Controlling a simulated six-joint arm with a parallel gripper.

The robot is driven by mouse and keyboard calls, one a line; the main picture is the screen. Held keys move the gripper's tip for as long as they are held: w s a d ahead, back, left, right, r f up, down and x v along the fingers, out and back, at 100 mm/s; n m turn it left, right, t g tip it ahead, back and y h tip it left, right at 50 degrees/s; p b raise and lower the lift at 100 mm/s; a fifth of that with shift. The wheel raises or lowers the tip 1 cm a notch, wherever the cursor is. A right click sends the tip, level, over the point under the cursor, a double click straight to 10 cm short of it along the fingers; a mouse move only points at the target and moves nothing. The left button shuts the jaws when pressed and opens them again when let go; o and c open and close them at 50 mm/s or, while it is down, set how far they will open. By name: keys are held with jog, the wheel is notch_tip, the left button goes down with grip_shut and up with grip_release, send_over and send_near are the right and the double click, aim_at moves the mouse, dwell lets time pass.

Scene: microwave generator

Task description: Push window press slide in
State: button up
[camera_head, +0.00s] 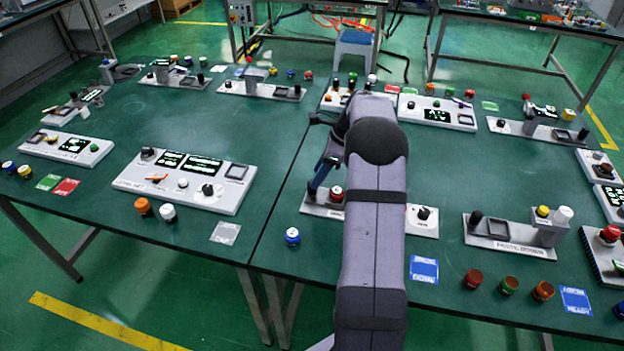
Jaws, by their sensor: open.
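My gripper (314,188) points down at the left end of a white station base (318,211), left of my arm; it is small and dark, apparently open. My arm hides most of that station, including any slide. A red-topped knob (336,194) shows there, and a black knob (423,213) stands on the white base right of my arm. Further right is a press-like station (510,247) with a black knob, a square dark frame, a grey block and a label too small to read surely. I cannot tell for certain which station is the window press, or whether the gripper touches anything.
A white control panel (185,180) lies to the left. Several similar stations line the back of the green tables. The table between the left panel and my arm is mostly clear.

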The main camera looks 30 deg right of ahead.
aim_at(327, 192)
jog(key=shift+m, duration=0.3)
jog(key=shift+w+d+p+x, duration=0.15)
jog(key=shift+p+x, duration=0.15)
jog(key=shift+x, duration=0.9)
jog(key=shift+d+p+x, duration=0.15)
jog(key=shift+p+x, duration=0.2)
jog(key=shift+x, duration=0.8)
jog(key=shift+w+d+p+x, duration=0.1)
jog(key=shift+p+x, duration=0.2)
jog(key=shift+x, duration=0.9)
jog(key=shift+c, duration=0.4)
grip_shut()
jog(key=shift+s+d, duration=0.1)
